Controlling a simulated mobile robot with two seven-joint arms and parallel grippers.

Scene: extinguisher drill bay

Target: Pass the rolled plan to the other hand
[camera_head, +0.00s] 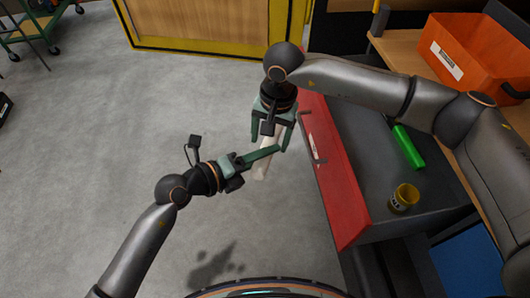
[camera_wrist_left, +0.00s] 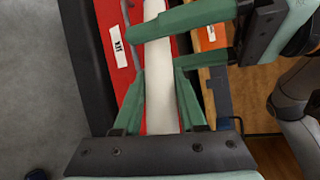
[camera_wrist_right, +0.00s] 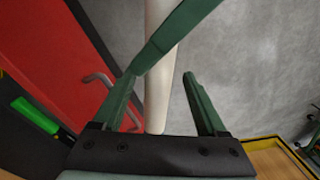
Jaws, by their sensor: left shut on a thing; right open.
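The rolled plan (camera_head: 262,171) is a white tube held in the air left of the red drawer front. My left gripper (camera_head: 272,152) is shut on it; the left wrist view shows the white tube (camera_wrist_left: 160,88) running between its green fingers. My right gripper (camera_head: 268,144) is open and comes from above in the head view. In the right wrist view its fingers (camera_wrist_right: 160,88) stand on either side of the tube (camera_wrist_right: 156,104), with a gap on the right. A green finger of the left gripper crosses the tube there. The tube's upper part is partly hidden in the head view.
A red-fronted drawer (camera_head: 335,180) stands open just right of the grippers. An orange bin (camera_head: 470,55) sits on the wooden bench behind.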

